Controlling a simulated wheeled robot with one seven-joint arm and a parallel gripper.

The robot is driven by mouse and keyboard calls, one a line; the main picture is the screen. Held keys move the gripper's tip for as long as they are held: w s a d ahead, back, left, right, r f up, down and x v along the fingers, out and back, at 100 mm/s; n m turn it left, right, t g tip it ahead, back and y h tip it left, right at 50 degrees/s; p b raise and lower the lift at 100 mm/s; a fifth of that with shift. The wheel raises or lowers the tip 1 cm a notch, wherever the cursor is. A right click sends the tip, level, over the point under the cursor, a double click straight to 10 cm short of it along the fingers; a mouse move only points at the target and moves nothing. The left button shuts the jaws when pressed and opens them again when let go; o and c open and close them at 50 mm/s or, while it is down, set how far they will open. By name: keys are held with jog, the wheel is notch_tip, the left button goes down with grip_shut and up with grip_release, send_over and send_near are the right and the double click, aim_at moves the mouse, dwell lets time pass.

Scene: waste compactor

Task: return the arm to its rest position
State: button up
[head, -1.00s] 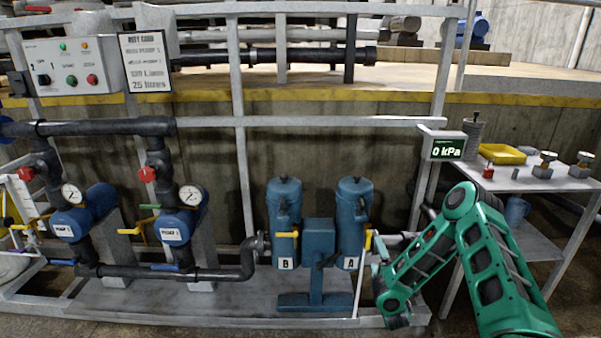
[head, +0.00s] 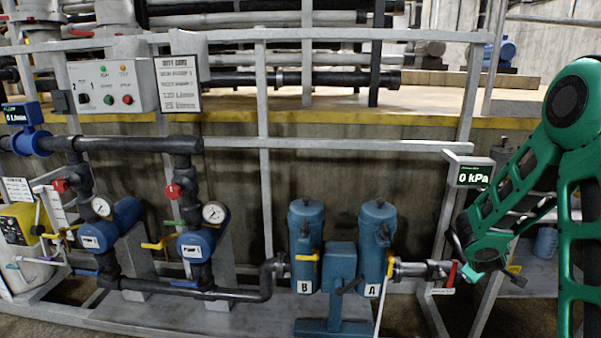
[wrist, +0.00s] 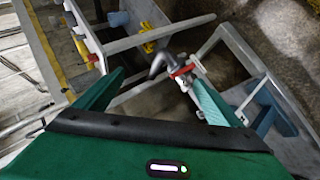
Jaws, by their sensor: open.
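My green arm fills the right side of the head view, its elbow raised high and its forearm sloping down to the left. My gripper (wrist: 158,78) shows in the wrist view with its two fingers spread apart and nothing held between them. Beyond the fingers is a red-handled valve (wrist: 182,70) on the pipe. In the head view the red valve handle (head: 450,274) is just left of my arm's lower end. The fingertips are hard to make out there.
Two blue filter housings, B (head: 306,245) and A (head: 375,250), stand left of my arm. A display (head: 474,172) reading 0 kPa is close to the forearm. My arm hides much of the side table at right. Pumps and a control box (head: 115,87) are further left.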

jog(key=s+a+r+m+g+y, duration=0.1)
jog(key=s+r+m+g, duration=0.2)
jog(key=s, duration=0.6)
jog(key=s+a+r+m+g+y, duration=0.1)
jog(key=s+r+m+g, duration=0.3)
jog(key=s, duration=0.6)
jog(key=s+a+r+m+y, duration=0.2)
jog(key=s+a, duration=0.4)
jog(key=s, duration=0.4)
jog(key=s+a+r+m+y, duration=0.2)
jog(key=s+a, duration=0.3)
jog(key=s, duration=0.6)
jog(key=shift+a+r+g+y, duration=0.2)
jog(key=shift+a+g+y, duration=0.2)
jog(key=shift+y, duration=0.3)
jog(key=shift+w, duration=0.1)
jog(key=shift+w+f, duration=0.25)
jog(key=shift+w, duration=0.35)
